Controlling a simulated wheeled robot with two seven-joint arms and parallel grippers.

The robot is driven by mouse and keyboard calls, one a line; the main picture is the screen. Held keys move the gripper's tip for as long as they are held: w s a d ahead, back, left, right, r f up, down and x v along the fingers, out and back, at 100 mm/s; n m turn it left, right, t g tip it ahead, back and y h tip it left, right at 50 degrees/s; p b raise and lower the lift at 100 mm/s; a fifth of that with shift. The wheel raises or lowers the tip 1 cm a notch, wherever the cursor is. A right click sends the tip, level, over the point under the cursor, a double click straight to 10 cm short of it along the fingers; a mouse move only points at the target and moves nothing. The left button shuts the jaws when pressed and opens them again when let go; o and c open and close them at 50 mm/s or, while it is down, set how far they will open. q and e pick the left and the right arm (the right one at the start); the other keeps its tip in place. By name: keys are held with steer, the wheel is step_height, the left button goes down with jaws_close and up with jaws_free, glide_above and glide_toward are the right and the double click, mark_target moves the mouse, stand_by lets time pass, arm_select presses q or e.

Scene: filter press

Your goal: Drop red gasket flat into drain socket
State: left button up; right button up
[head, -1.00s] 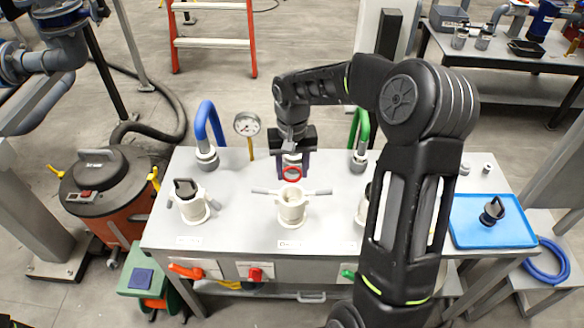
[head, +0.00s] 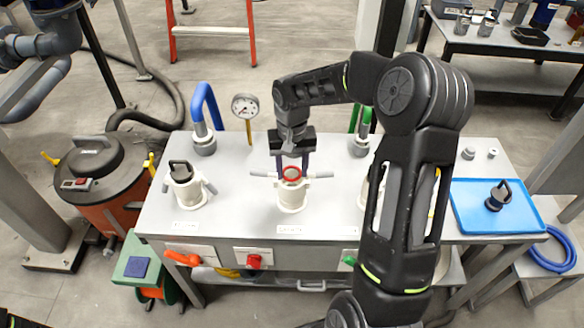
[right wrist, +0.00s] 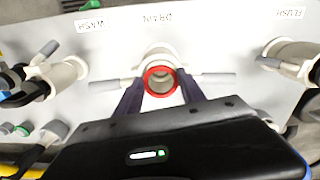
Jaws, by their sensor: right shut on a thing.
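The red gasket (head: 291,174) is a thin ring at the mouth of the white drain socket (head: 291,196) in the middle of the grey bench. My right gripper (head: 291,168) is shut on the gasket, with its fingers on either side of it. In the right wrist view the gasket (right wrist: 161,80) lies over the socket opening, between the dark fingertips (right wrist: 160,92). Whether it touches the socket rim or hovers just above it I cannot tell. My left gripper is not in view.
A white socket with a black plug (head: 183,184) stands left of the drain socket; another at the right is partly hidden behind my arm. A gauge (head: 245,106), a blue pipe (head: 207,104) and a green pipe (head: 364,122) stand behind. A blue tray (head: 470,215) holds a black plug.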

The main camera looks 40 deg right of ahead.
steer(key=o, duration=0.8)
steer(key=shift+o, duration=0.2)
step_height(320, 180, up, 8)
steer(key=shift+b, duration=0.45)
steer(key=shift+f, duration=0.1)
